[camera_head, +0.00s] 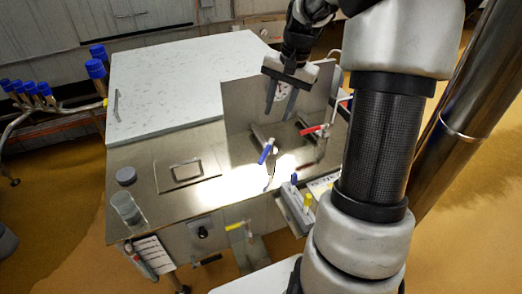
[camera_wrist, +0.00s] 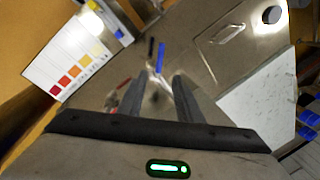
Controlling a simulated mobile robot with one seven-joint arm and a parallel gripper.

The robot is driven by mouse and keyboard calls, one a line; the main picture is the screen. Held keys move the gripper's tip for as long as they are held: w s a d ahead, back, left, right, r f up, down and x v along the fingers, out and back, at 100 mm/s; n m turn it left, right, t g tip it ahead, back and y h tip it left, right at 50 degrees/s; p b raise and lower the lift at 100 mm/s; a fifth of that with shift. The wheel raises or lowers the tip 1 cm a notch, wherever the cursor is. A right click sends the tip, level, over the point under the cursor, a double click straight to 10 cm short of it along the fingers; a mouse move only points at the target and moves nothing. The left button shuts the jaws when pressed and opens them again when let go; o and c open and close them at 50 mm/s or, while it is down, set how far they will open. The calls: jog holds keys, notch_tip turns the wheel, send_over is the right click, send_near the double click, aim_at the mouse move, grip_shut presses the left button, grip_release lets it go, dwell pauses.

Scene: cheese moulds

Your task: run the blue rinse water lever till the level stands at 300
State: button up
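The blue lever (camera_head: 266,153) stands up from the steel worktop near its front middle. It also shows in the wrist view (camera_wrist: 161,57), just beyond the fingertips. My gripper (camera_head: 280,115) is open and empty, above and behind the blue lever, apart from it. In the wrist view its two fingers (camera_wrist: 159,80) point toward the lever with a gap between them. A clear beaker (camera_head: 127,208) stands at the worktop's front left corner. I cannot read any marks or water level on it.
A red lever (camera_head: 312,130) is right of the blue one, and a yellow lever (camera_head: 237,226) is on the front. A holder with blue and yellow pieces (camera_head: 295,205) is at the front right. A colour chart (camera_wrist: 68,70) shows in the wrist view. A steel upright panel (camera_head: 240,97) stands behind.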

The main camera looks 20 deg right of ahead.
aim_at(265, 154)
jog(key=f, duration=0.5)
jog(key=w+a+f+b, duration=0.1)
jog(key=f, duration=0.5)
jog(key=w+a+f, duration=0.1)
jog(key=f, duration=0.5)
jog(key=shift+w+a+b, duration=0.2)
jog(key=shift+a+b, duration=0.05)
jog(key=shift+b, duration=0.1)
jog(key=shift+c, duration=0.4)
grip_shut()
